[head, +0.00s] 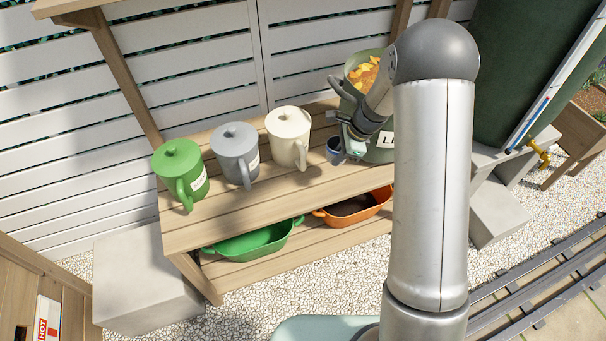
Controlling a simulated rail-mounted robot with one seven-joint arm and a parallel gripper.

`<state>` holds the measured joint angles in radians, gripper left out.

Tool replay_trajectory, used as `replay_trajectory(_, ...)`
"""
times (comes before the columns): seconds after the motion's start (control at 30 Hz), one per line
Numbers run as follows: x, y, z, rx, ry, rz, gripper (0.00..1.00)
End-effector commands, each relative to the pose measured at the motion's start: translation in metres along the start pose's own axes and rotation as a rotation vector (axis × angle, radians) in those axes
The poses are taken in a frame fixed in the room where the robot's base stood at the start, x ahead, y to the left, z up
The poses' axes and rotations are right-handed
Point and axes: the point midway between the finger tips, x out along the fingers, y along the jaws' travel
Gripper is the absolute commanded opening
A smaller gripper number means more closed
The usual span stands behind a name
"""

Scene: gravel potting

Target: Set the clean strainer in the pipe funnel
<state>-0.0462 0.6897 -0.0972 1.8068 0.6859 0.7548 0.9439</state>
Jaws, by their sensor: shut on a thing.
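My gripper (352,146) is low in front of the green leaf bucket (380,155), partly behind my own arm. A small dark blue cup-shaped thing (334,151), which looks like the strainer, is at its fingertips. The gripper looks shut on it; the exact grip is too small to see. I cannot see inside the strainer or tell whether it touches the bench top. I do not make out the pipe funnel in this view.
Green (181,172), grey (236,153) and cream (289,138) lidded jugs stand on the wooden bench (240,212). Green (252,243) and orange (352,209) tubs sit on its lower shelf. A large dark green barrel (520,65) stands at right. Orange leaves (363,75) fill the bucket.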

Motion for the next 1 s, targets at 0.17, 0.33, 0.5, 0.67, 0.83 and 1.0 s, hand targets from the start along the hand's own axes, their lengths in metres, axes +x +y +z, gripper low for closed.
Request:
replay_trajectory(0.17, 0.005, -0.019, 0.010, 0.222, 0.016, -0.092, 0.00)
replay_trajectory(0.33, 0.012, -0.022, 0.008, 0.280, 0.020, -0.108, 0.00)
replay_trajectory(0.5, 0.041, -0.019, -0.004, 0.280, 0.020, -0.105, 0.00)
replay_trajectory(0.67, 0.060, -0.019, -0.011, 0.277, 0.020, -0.107, 0.00)
replay_trajectory(0.83, 0.079, -0.017, -0.019, 0.277, 0.020, -0.105, 0.00)
replay_trajectory(1.0, 0.094, -0.017, -0.025, 0.276, 0.020, -0.108, 0.00)
